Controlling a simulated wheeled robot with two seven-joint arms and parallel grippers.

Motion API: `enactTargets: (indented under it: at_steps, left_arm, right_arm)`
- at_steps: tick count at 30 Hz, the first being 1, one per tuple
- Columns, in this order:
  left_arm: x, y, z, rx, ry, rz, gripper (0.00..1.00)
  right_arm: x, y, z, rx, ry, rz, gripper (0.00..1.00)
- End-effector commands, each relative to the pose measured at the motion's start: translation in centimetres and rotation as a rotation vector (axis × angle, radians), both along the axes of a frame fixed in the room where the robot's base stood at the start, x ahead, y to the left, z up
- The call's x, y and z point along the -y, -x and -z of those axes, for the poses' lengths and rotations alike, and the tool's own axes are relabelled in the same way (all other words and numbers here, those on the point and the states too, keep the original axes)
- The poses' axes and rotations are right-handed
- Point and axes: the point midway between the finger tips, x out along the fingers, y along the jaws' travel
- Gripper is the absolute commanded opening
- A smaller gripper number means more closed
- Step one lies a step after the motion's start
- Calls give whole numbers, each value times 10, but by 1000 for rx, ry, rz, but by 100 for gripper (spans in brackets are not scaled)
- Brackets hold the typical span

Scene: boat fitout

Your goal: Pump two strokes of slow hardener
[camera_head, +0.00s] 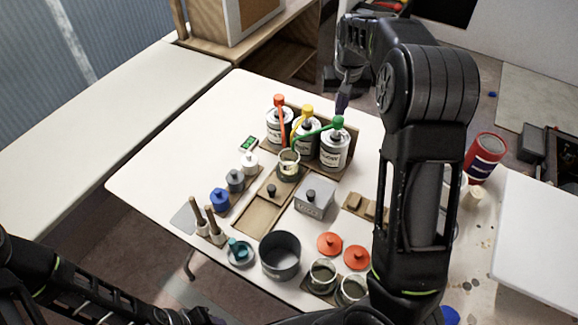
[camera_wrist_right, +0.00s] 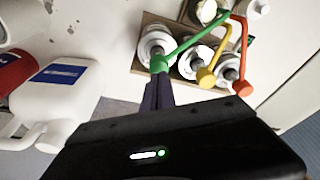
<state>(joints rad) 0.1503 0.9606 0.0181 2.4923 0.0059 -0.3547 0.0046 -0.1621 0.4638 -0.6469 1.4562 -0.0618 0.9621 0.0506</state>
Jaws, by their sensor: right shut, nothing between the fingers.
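Three white pump cans stand in a row on a wooden base: one with an orange pump (camera_head: 279,100), one with a yellow pump (camera_head: 306,110), and one with a green pump (camera_head: 338,122). The label on the green-pump can (camera_head: 333,157) is too small to read surely. The spouts converge over a small clear cup (camera_head: 289,160). My right gripper (camera_head: 342,104) is shut and empty, pointing down right over the green pump head. In the right wrist view its fingertips (camera_wrist_right: 158,78) appear at or touching the green head (camera_wrist_right: 158,64). My left arm is at the lower left, its gripper mostly cut off.
Lidded pots, a grey box (camera_head: 314,198), a dark bowl (camera_head: 280,256), orange lids (camera_head: 329,243) and jars fill the front. A red can (camera_head: 485,157) stands right.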

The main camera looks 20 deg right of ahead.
Motion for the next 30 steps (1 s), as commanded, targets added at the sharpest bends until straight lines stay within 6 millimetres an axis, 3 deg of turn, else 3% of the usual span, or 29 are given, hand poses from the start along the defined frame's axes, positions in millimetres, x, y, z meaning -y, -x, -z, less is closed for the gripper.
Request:
enactTargets:
  at_steps: [11, 30]
  left_arm:
    - [0, 0, 2, 0, 0, 0, 36]
    - [0, 0, 17, 0, 0, 0, 36]
  right_arm:
    - [0, 0, 3, 0, 0, 0, 0]
    - [0, 0, 26, -1, 0, 0, 0]
